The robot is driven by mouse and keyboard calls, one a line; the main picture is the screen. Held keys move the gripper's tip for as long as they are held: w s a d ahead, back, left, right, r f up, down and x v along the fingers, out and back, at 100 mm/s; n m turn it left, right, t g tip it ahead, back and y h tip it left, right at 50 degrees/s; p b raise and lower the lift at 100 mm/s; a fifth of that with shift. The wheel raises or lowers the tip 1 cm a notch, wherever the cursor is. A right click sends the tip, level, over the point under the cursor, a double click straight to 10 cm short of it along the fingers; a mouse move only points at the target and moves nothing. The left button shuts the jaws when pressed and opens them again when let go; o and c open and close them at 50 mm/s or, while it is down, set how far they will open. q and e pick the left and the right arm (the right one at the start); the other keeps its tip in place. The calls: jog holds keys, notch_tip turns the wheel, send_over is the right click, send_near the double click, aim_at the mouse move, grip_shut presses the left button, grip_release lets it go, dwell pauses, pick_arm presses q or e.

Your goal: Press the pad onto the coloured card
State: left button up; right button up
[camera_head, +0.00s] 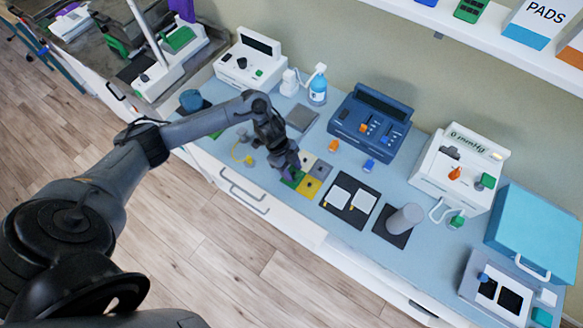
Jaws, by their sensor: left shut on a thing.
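The coloured card (309,187) lies on the blue-grey counter, with green, cream, grey and yellow patches. My left gripper (291,172) points down over the card's left, green part. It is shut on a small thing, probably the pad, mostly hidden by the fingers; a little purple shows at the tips. I cannot tell whether it touches the card. Two white pads (338,196) lie on a black mat (351,216) to the right of the card. My right gripper is not in view.
A blue device (371,123) stands behind the card, with white devices (247,64) and (459,172) to either side. A grey cylinder (405,218) stands right of the black mat. The counter's front edge is close.

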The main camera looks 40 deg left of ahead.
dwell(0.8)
pick_arm(q)
jog(key=shift+f+b, duration=0.3)
jog(key=shift+f, duration=0.25)
dwell(1.0)
jog(key=shift+f+p, duration=0.1)
jog(key=shift+p, duration=0.25)
dwell(0.5)
jog(key=shift+f, duration=0.1)
dwell(0.9)
dwell(0.5)
dwell(0.7)
jog(key=shift+p, duration=0.35)
dwell(0.5)
dwell(1.2)
